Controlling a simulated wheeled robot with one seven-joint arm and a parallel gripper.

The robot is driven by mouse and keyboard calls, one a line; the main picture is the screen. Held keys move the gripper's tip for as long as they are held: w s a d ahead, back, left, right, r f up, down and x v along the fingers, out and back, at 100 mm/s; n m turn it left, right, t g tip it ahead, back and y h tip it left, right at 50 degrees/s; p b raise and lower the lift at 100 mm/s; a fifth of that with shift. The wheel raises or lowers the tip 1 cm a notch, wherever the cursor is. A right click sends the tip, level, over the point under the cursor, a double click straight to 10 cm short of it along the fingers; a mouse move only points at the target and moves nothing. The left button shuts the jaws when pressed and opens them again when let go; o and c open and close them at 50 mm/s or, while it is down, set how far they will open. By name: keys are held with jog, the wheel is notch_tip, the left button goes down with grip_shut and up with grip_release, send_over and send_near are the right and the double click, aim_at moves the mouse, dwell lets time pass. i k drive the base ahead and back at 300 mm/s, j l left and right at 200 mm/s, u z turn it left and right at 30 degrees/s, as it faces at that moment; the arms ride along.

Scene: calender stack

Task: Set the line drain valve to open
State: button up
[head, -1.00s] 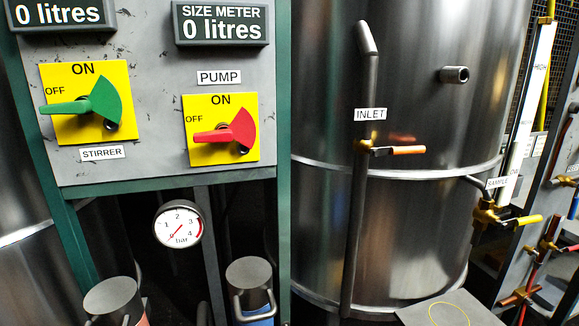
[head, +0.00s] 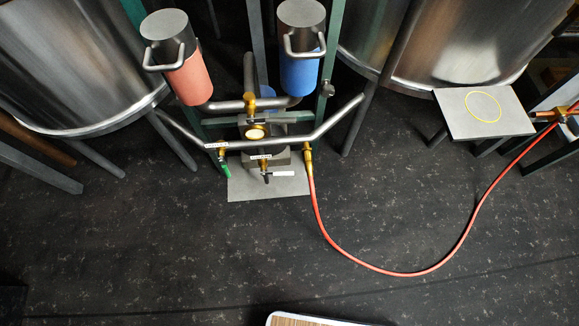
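Low in the pipework in the head view are small valves with labels too small to read. One has a green handle (head: 227,172) pointing down, at the left end of the lower pipe. Another has a white handle (head: 283,174) lying level to the right, under a white label (head: 260,157). A brass valve body (head: 250,104) sits higher, between the filter housings. I cannot tell which of these is the line drain valve. My gripper is not in view.
A red filter (head: 188,80) and a blue filter (head: 299,72) stand above the pipes. A red hose (head: 405,274) loops right across the dark floor (head: 180,255). A small grey stand (head: 455,117) with a yellow ring is at right. Steel tanks (head: 450,45) flank the frame.

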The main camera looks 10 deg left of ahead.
aim_at(263, 172)
jog(key=u, duration=0.75)
